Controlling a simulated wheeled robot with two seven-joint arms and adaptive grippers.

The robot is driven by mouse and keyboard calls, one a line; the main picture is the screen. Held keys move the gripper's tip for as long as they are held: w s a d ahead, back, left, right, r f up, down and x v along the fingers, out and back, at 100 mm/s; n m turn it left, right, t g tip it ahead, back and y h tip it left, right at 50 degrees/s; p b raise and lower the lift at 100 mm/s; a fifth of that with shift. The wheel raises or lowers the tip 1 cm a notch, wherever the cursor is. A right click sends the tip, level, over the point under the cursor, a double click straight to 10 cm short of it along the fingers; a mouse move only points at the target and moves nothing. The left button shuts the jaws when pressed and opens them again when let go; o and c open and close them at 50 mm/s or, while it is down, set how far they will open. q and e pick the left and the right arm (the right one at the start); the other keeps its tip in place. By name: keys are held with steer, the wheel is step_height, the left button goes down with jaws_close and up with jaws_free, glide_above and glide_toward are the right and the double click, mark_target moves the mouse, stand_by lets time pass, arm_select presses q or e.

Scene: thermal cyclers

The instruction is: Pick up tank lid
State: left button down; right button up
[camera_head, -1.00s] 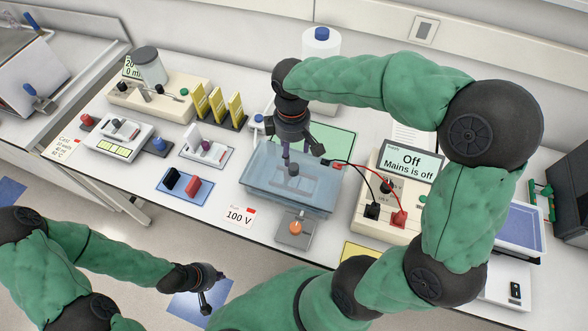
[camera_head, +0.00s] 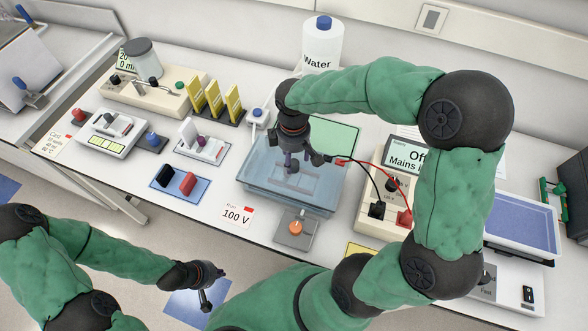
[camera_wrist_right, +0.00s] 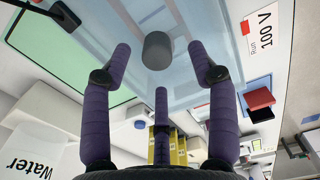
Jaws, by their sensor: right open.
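The tank (camera_head: 262,200) is a clear pale-blue box in the middle of the bench. Its see-through lid (camera_wrist_right: 205,55) has a dark grey round knob (camera_wrist_right: 157,50). My right gripper (camera_head: 298,164) is over the lid, pointing down and open. In the right wrist view its purple fingers (camera_wrist_right: 160,75) are spread, with the knob ahead between the two side fingers and nothing held. My left gripper (camera_head: 212,288) is open and empty in front of the bench, low over the floor.
A power supply (camera_head: 372,190) stands right of the tank, with red and black leads running to the tank's right side. A water bottle (camera_head: 322,50) stands behind. Yellow racks (camera_head: 213,100), a 100 V card (camera_head: 237,215) and an orange-knobbed block (camera_head: 295,229) are nearby.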

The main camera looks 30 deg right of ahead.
mark_target(294, 162)
step_height(294, 162, down, 4)
steer(key=shift+w+d+r, duration=0.1)
steer(key=shift+w+d, duration=0.05)
jaws_close()
steer(key=shift+r, duration=0.2)
